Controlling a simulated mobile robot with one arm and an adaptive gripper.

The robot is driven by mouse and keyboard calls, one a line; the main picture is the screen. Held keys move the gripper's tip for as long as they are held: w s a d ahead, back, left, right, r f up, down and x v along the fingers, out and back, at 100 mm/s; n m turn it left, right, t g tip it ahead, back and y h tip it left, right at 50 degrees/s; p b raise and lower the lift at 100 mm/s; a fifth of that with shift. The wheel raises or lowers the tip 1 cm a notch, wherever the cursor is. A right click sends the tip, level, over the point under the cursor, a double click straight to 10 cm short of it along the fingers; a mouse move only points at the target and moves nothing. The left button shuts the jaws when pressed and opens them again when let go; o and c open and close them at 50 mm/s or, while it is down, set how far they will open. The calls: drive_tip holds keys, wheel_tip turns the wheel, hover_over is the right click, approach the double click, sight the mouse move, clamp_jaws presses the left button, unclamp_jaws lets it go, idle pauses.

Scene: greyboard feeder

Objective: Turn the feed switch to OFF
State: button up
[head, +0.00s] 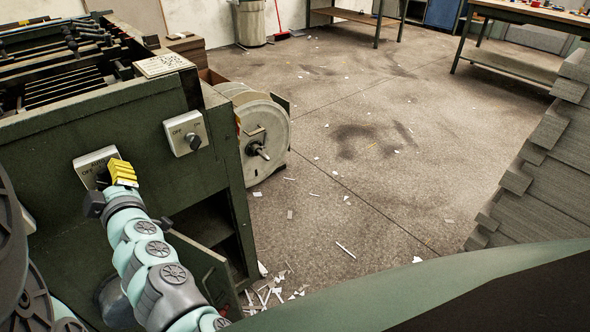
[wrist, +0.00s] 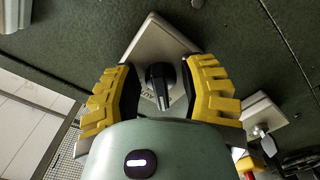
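The fingers are open, with a gap on each side of the knob. I cannot tell which is the feed switch.
The green machine (head: 60,130) fills the left, with a reel (head: 262,135) at its right and an open lower door (head: 205,275). The second plate (wrist: 258,108) is close to the right finger in the wrist view. Stacked grey boards (head: 550,170) stand at right; scraps litter the floor.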

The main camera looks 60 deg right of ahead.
drive_tip(key=shift+a, duration=0.1)
drive_tip(key=v, duration=0.7)
drive_tip(key=shift+s, duration=0.3)
drive_tip(key=shift+r, duration=0.1)
